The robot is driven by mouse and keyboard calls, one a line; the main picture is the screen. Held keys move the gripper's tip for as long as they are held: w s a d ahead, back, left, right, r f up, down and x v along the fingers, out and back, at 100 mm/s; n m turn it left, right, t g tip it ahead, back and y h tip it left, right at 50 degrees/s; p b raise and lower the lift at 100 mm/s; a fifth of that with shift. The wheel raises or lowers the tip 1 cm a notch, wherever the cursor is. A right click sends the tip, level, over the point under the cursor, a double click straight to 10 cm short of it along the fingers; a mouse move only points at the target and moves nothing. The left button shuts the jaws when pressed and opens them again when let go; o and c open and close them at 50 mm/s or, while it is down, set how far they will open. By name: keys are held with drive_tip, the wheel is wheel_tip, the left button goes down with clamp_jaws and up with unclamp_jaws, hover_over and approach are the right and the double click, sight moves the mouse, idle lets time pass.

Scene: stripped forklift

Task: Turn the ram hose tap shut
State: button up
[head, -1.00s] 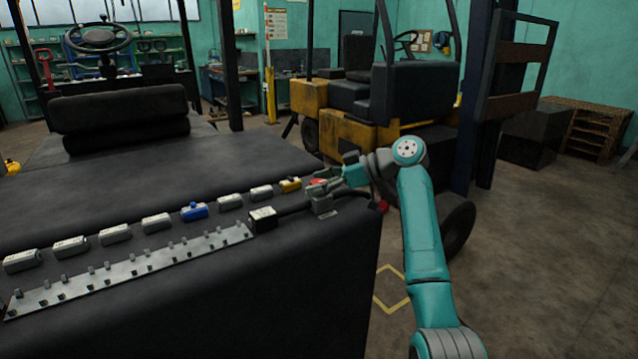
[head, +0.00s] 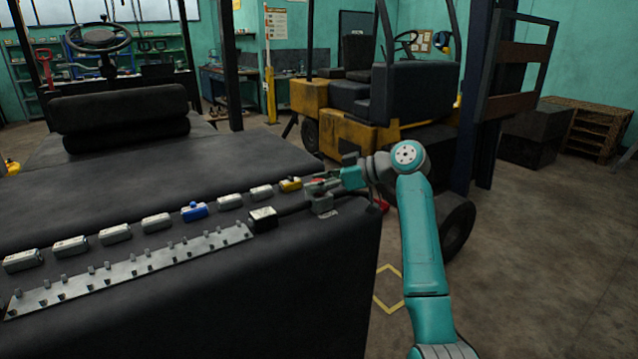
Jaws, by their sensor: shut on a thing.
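The ram hose tap is a grey body (head: 320,204) with a small red handle (head: 318,181), at the right end of the black counterweight's top edge. A dark hose (head: 291,208) runs left from the tap body. My gripper (head: 316,184) comes in from the right, low over the tap, and is shut on the red handle. The fingertips and part of the handle cover each other, so the handle's exact angle is hard to tell.
A row of grey blocks, a blue one (head: 194,210) and a yellow one (head: 290,184) lie left of the tap. A white-topped box (head: 263,218) and a metal strip with pegs (head: 130,270) sit in front. A yellow forklift (head: 345,120) stands behind.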

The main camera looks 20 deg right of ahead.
drive_tip(key=m+t+h, duration=0.3)
drive_tip(key=m, duration=0.1)
drive_tip(key=shift+a+t+h, duration=0.1)
drive_tip(key=shift+t+h, duration=0.2)
drive_tip(key=shift+h, duration=0.1)
drive_tip(key=m+t+h, duration=0.2)
drive_tip(key=m+h, duration=0.6)
drive_tip(key=h, duration=0.1)
drive_tip(key=shift+m+g+h, duration=0.6)
drive_tip(key=shift+m+h, duration=1.5)
drive_tip(key=shift+h, duration=0.1)
drive_tip(key=o, duration=1.2)
drive_tip(key=shift+c, duration=0.2)
